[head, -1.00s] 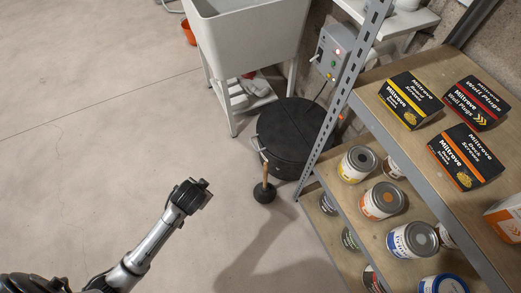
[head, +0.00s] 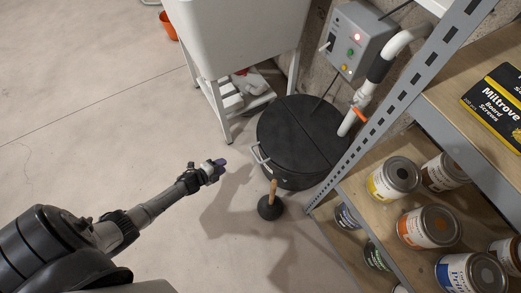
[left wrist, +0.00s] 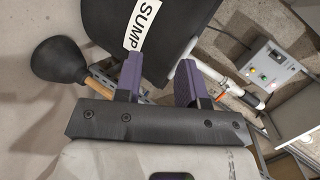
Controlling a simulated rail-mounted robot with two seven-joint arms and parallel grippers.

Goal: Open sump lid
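The sump lid (head: 290,130) is a round black cover in two halves, with a seam across it, on the floor between the white sink and the shelf. In the left wrist view the sump body (left wrist: 178,22) carries a white SUMP label (left wrist: 146,24). My left gripper (head: 218,167) is left of the sump, apart from the handle. Its purple fingers stand apart and empty in the left wrist view (left wrist: 160,80). My right gripper is not in view.
A plunger (head: 270,207) with a wooden handle stands on the floor just in front of the sump. A metal shelf (head: 400,110) with paint cans is close on the right. The white sink (head: 235,35) stands behind left. A grey control box (head: 353,42) hangs on the wall. Floor at left is clear.

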